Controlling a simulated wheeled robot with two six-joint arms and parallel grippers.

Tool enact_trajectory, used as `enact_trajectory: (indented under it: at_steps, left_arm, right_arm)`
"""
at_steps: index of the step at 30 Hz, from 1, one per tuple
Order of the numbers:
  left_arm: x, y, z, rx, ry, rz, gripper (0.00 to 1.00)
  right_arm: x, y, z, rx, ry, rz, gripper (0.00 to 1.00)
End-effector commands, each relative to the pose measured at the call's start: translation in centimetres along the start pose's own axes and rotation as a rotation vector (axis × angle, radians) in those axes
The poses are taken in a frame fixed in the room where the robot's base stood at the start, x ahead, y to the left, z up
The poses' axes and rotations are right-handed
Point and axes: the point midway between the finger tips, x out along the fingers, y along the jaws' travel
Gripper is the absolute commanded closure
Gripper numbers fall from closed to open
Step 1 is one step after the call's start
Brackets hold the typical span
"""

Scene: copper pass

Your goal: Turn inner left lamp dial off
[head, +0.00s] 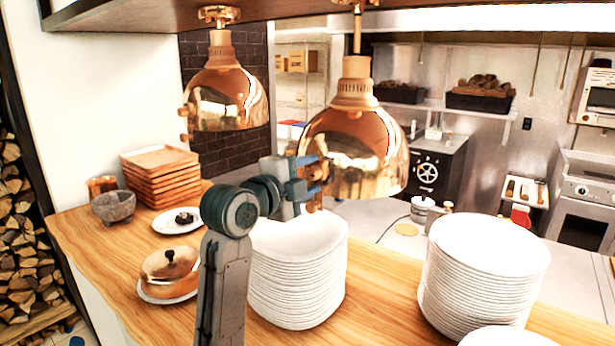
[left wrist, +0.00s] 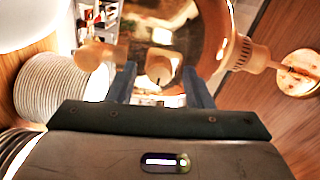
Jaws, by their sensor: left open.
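The inner left lamp (head: 355,150) is a shiny copper dome hanging at the middle of the head view. A copper-coloured dial (head: 317,172) sits on its left side, and a second knob shows below it. My left gripper (head: 308,180) is open at this dial. In the left wrist view the round dial (left wrist: 160,68), with a dark pointer mark, appears between the two spread fingers of my left gripper (left wrist: 161,85). I cannot tell whether either finger touches it. Another knob (left wrist: 93,60) shows left of the fingers. My right gripper is not in view.
Another copper lamp (head: 226,95) hangs at the left. A stack of white plates (head: 298,285) stands below my left gripper, and another plate stack (head: 480,275) stands at the right. Stacked wooden trays (head: 160,180) and a stone bowl (head: 113,208) sit on the wooden counter (head: 90,245).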

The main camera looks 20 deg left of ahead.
Motion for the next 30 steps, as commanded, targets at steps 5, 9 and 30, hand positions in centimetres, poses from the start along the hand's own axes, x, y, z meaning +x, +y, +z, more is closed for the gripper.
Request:
enact_trajectory:
  at_steps: [5,9,30]
  left_arm:
    - [-1.2,0.1,0.1,0.003,-0.001,-0.003,0.54]
    - [-3.8,0.3,0.1,0.006,-0.003,-0.005,0.54]
    - [-10.9,0.0,0.0,0.0,0.0,0.0,0.54]
  right_arm:
    - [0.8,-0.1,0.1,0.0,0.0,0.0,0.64]
    - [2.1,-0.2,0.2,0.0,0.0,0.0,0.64]
    - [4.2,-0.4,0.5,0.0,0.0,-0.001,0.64]
